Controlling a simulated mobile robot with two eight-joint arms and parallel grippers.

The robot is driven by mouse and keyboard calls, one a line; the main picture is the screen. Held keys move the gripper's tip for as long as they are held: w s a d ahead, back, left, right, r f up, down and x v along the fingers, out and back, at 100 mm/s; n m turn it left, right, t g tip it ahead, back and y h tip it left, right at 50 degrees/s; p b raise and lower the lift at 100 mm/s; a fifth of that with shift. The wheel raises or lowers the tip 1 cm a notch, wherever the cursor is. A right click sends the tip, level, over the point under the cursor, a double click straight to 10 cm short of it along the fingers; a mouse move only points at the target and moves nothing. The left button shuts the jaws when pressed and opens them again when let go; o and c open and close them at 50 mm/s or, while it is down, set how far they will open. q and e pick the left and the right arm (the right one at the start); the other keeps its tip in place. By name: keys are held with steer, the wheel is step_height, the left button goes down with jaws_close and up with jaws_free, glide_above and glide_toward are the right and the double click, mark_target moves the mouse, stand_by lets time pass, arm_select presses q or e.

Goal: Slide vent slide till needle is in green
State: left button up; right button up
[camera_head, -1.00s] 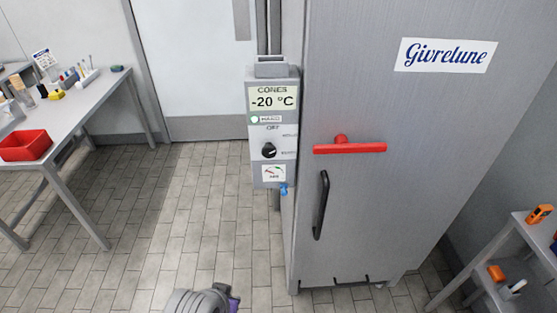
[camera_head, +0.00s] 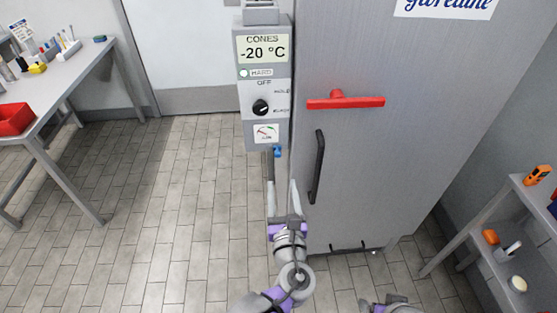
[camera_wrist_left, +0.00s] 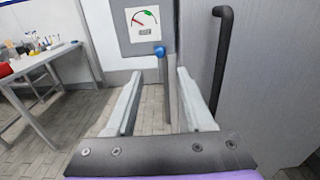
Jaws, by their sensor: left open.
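The gauge (camera_head: 266,133) sits low on the grey control box, and it also shows in the wrist view (camera_wrist_left: 143,18). It has coloured arcs; the needle is too small to place surely. A blue knob (camera_head: 277,152), probably the vent slide, sticks out just below the gauge, and in the wrist view (camera_wrist_left: 159,51) it lies above and beyond my fingertips. My left gripper (camera_head: 283,183) is open and empty below the knob, apart from it, fingers pointing up toward it. Only a grey and purple part of my right arm shows at the bottom edge; its gripper is out of view.
A black handle (camera_head: 317,167) and red bar handle (camera_head: 345,102) stand out from the freezer door just right of my left gripper. A left table (camera_head: 75,75) holds a red bin (camera_head: 14,120). A shelf (camera_head: 480,225) stands at right. Floor left of the box is clear.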

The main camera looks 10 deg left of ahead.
mark_target(278, 156)
arm_select(q)
steer(key=x, duration=1)
steer(key=shift+w+a+p, duration=0.1)
steer(key=shift+w+p, duration=0.25)
steer(key=shift+w, duration=0.05)
steer(key=shift+c, duration=0.2)
jaws_close()
steer(key=shift+a, duration=0.1)
stand_by(0.6)
